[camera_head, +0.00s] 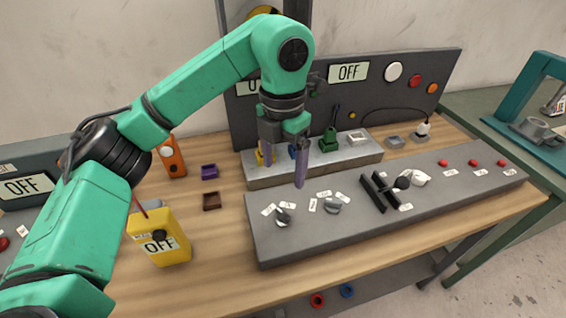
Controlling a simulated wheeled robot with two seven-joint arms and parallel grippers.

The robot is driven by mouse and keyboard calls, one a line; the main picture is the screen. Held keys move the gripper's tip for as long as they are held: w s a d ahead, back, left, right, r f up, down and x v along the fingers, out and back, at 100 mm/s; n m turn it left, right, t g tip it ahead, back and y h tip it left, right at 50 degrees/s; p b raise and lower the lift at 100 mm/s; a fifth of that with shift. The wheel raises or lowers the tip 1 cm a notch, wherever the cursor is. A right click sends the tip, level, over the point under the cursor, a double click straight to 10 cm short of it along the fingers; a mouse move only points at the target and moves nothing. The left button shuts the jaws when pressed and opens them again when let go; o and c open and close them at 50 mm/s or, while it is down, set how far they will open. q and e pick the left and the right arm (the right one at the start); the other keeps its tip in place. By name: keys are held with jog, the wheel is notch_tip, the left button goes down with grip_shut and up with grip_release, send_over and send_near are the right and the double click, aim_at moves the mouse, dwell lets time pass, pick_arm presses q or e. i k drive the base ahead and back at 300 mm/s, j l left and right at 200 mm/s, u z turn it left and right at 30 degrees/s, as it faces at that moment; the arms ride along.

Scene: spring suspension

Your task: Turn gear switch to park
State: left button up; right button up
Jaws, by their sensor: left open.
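A long grey control panel (285,245) lies on the table's front half. My right gripper is out of view.
A raised grey block with coloured parts, including a green one (328,141), stands behind my left gripper. A dark upright board (390,100) with an OFF display is at the back. A yellow box (158,238) stands left of the panel. Several red buttons line its right end.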

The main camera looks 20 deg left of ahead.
aim_at(333, 206)
jog(key=k, duration=1.5)
